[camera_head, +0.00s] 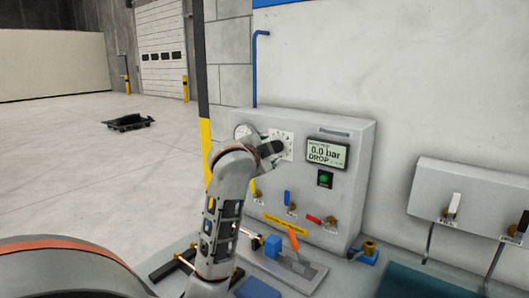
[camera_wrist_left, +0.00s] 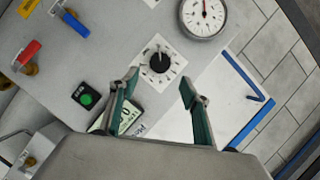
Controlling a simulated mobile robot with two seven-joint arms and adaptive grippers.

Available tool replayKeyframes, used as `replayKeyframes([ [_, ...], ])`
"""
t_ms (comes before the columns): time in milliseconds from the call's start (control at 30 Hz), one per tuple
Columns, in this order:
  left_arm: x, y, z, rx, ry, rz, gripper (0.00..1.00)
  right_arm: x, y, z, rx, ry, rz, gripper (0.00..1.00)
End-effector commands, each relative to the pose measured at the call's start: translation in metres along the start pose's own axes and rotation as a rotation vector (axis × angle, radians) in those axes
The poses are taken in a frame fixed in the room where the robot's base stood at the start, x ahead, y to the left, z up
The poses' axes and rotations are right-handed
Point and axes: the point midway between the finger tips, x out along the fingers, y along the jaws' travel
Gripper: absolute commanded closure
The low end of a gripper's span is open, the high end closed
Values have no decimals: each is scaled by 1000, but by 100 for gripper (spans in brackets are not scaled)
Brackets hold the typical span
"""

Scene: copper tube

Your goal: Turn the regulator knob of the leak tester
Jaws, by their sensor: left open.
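The leak tester (camera_head: 345,190) is a grey box against the wall, its display (camera_head: 327,153) reading 0.0 bar and DROP. The regulator knob (camera_wrist_left: 160,62) is black with a white mark, on a white scale plate that also shows in the head view (camera_head: 287,137). My left gripper (camera_wrist_left: 160,84) is open in front of the panel. In the wrist view the knob appears just beyond the fingertips, between their lines; I cannot tell any contact. In the head view my left arm and gripper (camera_head: 272,148) largely hide the knob. My right gripper is not in view.
A round gauge (camera_wrist_left: 203,17) sits beside the knob. A green button (camera_wrist_left: 86,99) and blue (camera_wrist_left: 75,25) and red (camera_wrist_left: 29,51) valve levers are on the panel. A fixture with an orange lever (camera_head: 293,240) stands on the bench below. A blue pipe (camera_head: 255,70) runs up the wall.

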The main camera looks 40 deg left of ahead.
Motion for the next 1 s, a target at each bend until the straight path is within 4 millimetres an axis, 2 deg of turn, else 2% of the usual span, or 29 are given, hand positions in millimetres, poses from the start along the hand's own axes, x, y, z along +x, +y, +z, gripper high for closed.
replayKeyframes([
  [100, -20, 0, -1, -2, 2, -1, 53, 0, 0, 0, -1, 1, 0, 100],
  [300, -37, 0, 0, -1, 0, 0, 53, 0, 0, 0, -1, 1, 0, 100],
  [1000, -39, 0, 0, -1, -1, 0, 53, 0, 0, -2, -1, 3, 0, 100],
])
